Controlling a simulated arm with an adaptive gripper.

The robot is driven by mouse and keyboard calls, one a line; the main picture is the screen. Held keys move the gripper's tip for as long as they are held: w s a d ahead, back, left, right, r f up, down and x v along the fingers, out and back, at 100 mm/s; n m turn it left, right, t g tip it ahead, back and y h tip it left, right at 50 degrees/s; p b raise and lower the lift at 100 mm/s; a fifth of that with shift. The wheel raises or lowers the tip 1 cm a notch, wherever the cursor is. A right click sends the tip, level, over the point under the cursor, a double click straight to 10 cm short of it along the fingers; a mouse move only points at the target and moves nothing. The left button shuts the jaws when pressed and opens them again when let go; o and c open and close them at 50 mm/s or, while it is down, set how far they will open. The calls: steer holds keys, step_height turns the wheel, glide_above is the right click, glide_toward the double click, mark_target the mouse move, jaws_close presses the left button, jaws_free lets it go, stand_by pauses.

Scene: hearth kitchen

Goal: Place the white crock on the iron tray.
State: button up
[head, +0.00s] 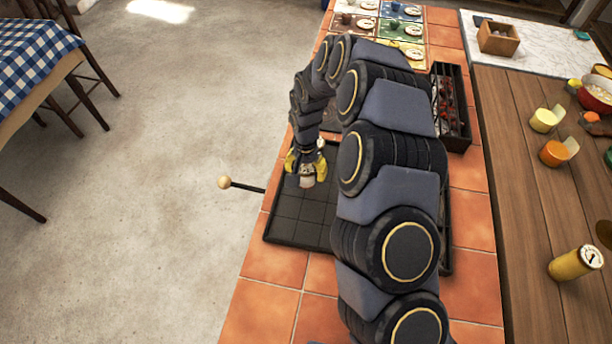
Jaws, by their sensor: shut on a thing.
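My gripper (306,170), with yellow fingers, points down over the dark tray and is shut on a small pale thing, which looks like the white crock (307,182). The fingers cover part of the crock. I cannot tell whether its base touches the tray or hangs just above it. The iron tray (297,216) is black, flat and marked with a grid. It lies on the orange tiled counter, and the crock is over its upper left part. My arm hides much of the tray's right side.
A black rod with a pale ball knob (224,183) sticks out left of the tray. A long dark box (452,140) with reddish lumps stands at upper right. Coloured squares with small pots (388,27) lie at the far end.

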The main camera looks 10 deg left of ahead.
mark_target(306, 179)
steer(key=shift+f, duration=1.35)
steer(key=shift+f, duration=0.1)
steer(key=o, duration=1.2)
step_height(306, 179, up, 12)
